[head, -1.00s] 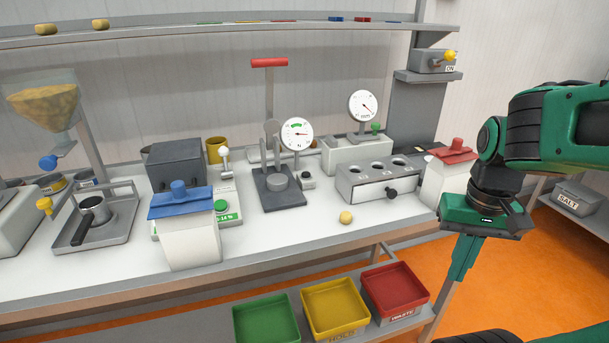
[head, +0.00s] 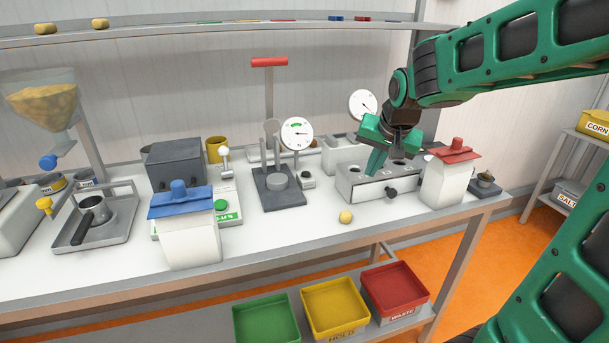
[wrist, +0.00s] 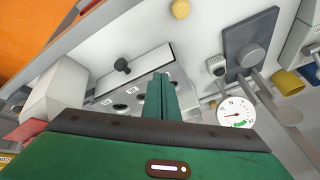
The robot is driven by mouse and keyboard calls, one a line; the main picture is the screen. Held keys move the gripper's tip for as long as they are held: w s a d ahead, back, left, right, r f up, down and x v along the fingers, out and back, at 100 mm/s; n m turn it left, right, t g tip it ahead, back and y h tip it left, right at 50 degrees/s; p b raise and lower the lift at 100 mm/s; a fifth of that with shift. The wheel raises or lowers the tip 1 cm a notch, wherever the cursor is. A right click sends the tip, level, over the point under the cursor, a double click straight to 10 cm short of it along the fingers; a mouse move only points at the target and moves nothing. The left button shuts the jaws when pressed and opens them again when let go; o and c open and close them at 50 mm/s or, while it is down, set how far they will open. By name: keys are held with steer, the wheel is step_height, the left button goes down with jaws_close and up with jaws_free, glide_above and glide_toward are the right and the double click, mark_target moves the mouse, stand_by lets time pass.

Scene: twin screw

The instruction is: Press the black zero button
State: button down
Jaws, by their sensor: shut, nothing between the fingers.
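A small pale box with a dark button (head: 306,174) on it stands right of the dark press base (head: 283,200), near the round force gauge (head: 297,134). I take this dark button to be the zero button; its lettering is too small to read. In the wrist view the small box (wrist: 216,68) shows beside the press base (wrist: 251,55). My gripper (head: 373,168) is shut and empty, pointing down above the grey box with round holes (head: 360,190). It is well right of the button and apart from it. The shut fingers (wrist: 160,82) also show in the wrist view.
The red-lidded white container (head: 447,180) stands right of my gripper. A second dial gauge (head: 362,104) is behind it.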

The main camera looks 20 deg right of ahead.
mark_target(308, 175)
steer(key=w+a+r+t+y, duration=0.1)
steer(key=w+a+r, duration=0.1)
steer(key=w+a, duration=0.4)
steer(key=w+a+r+t, duration=0.2)
steer(key=w+a, duration=0.3)
steer(key=w, duration=0.4)
steer(key=shift+w+a+t+y, duration=0.3)
steer(key=shift+w+a+y, duration=0.1)
steer(key=shift+f, duration=0.1)
steer(key=shift+f, duration=4.3)
steer(key=shift+f, duration=0.15)
steer(key=shift+s+f, duration=0.1)
steer(key=shift+f, duration=0.15)
steer(key=shift+f, duration=0.5)
steer(key=shift+r, duration=0.95)
